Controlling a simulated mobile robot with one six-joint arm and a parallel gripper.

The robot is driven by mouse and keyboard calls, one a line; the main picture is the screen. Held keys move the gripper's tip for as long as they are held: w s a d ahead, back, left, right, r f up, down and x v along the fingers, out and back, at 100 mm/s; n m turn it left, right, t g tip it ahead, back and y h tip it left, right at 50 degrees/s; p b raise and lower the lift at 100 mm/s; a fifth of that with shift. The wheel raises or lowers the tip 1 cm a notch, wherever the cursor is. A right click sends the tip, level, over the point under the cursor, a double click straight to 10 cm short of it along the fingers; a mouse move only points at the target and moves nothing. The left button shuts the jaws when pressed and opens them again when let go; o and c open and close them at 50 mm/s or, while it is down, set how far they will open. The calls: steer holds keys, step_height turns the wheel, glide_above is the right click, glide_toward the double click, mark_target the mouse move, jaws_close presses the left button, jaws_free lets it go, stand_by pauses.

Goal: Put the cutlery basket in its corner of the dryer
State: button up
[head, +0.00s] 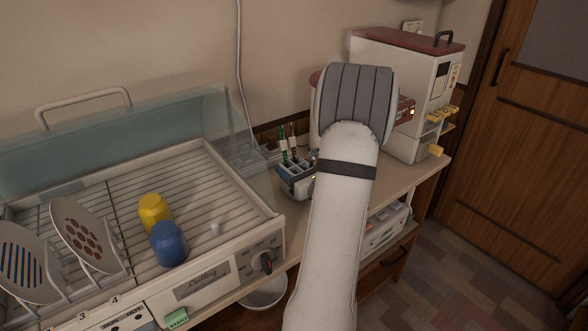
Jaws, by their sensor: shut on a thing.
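The cutlery basket (292,185) is a small grey-blue basket with compartments, and a few green- and brown-handled pieces stand in it. It is at the counter, to the right of the dish dryer (272,222) and outside it. My gripper (314,160) is at the basket's right side and shut on it, mostly hidden behind my arm. I cannot tell whether the basket is touching the counter. The dryer is open, with a wire rack and a raised clear lid. Two plates, a yellow cup (153,210) and a blue cup (168,244) are in the rack.
A clear container (243,157) stands behind the basket, beside the dryer. A cream and red machine (405,95) stands on the counter (402,174) at the back right. The right part of the rack is mostly bare. A white bowl (265,292) is below the dryer's front.

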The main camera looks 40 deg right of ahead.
steer(key=shift+f, duration=0.1)
steer(key=o, duration=1.1)
